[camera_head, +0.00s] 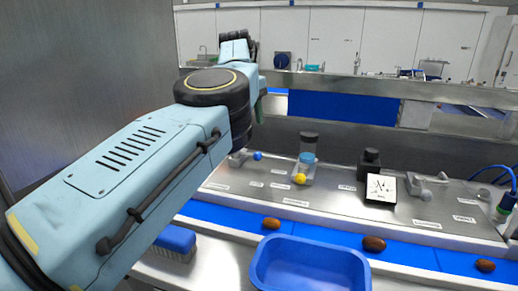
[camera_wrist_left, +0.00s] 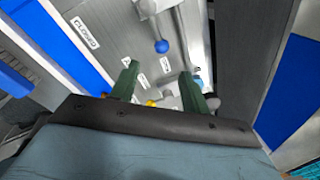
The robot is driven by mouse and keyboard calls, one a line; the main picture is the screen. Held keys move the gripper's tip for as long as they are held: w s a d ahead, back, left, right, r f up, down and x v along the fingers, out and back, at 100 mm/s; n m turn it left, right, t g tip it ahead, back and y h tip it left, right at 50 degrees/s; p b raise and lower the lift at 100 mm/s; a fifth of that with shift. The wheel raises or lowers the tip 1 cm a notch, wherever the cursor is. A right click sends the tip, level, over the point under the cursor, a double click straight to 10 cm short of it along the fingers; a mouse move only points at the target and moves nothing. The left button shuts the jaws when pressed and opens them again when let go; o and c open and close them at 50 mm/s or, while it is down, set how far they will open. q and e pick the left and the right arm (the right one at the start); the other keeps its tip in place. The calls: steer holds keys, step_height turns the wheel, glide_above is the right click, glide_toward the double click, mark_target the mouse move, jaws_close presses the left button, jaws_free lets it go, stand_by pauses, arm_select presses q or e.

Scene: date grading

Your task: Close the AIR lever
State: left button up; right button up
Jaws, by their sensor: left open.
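A lever with a blue ball knob (camera_head: 257,156) stands at the left end of the metal panel (camera_head: 330,205) in the head view. The blue knob also shows in the left wrist view (camera_wrist_left: 161,46), on a grey metal lever, beyond my fingertips. A label reading CLOSED (camera_wrist_left: 85,32) lies on the panel to the left of it. I cannot read an AIR label. My left gripper (camera_wrist_left: 159,70) is open, its two green fingers apart and short of the knob, with nothing gripped. In the head view my arm mostly hides this gripper. My right gripper is not in view.
A yellow knob (camera_head: 299,179) sits by a clear cylinder (camera_head: 307,158). A gauge (camera_head: 381,189) and a grey lever (camera_head: 428,187) stand to the right. A blue tray (camera_head: 310,242), a blue brush (camera_head: 174,240) and several dates (camera_head: 374,243) are in front.

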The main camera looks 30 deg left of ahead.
arm_select(q)
glide_above(256, 153)
steer(key=s, duration=0.1)
step_height(256, 153, down, 4)
steer(key=f, duration=0.1)
steer(key=f+p, duration=0.1)
steer(key=f, duration=0.1)
steer(key=w+f, duration=0.1)
steer(key=f, duration=0.1)
steer(key=shift+f+p, duration=0.15)
steer(key=shift+p, duration=0.15)
steer(key=shift+f, duration=0.45)
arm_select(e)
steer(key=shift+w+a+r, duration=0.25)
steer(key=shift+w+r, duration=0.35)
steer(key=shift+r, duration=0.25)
arm_select(q)
steer(key=shift+c, duration=1.1)
jaws_close()
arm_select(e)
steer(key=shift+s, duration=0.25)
